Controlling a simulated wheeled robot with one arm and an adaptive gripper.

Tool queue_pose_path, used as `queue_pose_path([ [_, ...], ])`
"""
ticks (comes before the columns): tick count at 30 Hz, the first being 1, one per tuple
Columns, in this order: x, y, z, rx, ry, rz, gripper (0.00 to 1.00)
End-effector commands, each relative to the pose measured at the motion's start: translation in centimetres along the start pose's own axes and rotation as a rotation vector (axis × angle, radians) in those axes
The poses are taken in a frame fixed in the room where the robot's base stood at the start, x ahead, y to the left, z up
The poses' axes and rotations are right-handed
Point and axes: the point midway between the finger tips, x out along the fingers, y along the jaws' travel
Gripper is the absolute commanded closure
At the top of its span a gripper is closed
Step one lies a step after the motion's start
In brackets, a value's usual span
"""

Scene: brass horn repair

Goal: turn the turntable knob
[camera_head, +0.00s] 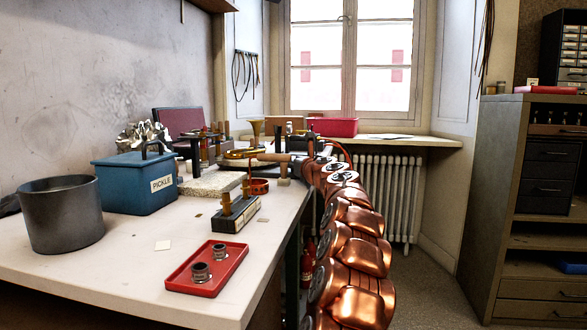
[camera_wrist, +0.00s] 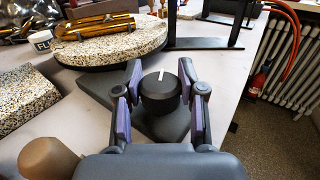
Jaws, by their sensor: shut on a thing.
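The black turntable knob (camera_wrist: 161,97) has a white pointer line on top and sits on a dark base, in the middle of the wrist view. The pointer stands nearly straight up in the picture. My gripper (camera_wrist: 160,80) is shut on the knob, with its purple-grey pads at the knob's left and right sides. The speckled round turntable (camera_wrist: 105,52) lies just beyond, with brass tubes (camera_wrist: 100,24) on it. In the head view my copper-coloured arm reaches along the bench's right edge, and the knob is not clearly visible there.
A speckled block (camera_wrist: 28,97) and a wooden handle (camera_wrist: 47,158) are left of my gripper. A black stand (camera_wrist: 205,43) stands beyond the knob. The bench also holds a blue pickle box (camera_head: 134,184), a grey pot (camera_head: 62,215) and a red tray (camera_head: 207,268). A radiator (camera_head: 385,190) is behind.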

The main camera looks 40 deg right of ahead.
Motion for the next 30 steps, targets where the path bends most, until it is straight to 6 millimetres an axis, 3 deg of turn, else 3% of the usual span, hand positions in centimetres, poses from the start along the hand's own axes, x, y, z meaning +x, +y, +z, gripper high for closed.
queue_pose_path([
  [26, 0.05, 0.02, 0.02, 0.001, 0.0, -0.087, 0.95],
  [27, 0.05, 0.02, 0.02, 0.001, 0.0, -0.087, 0.59],
  [30, 0.04, 0.0, 0.03, 0.001, 0.0, -0.087, 0.49],
])
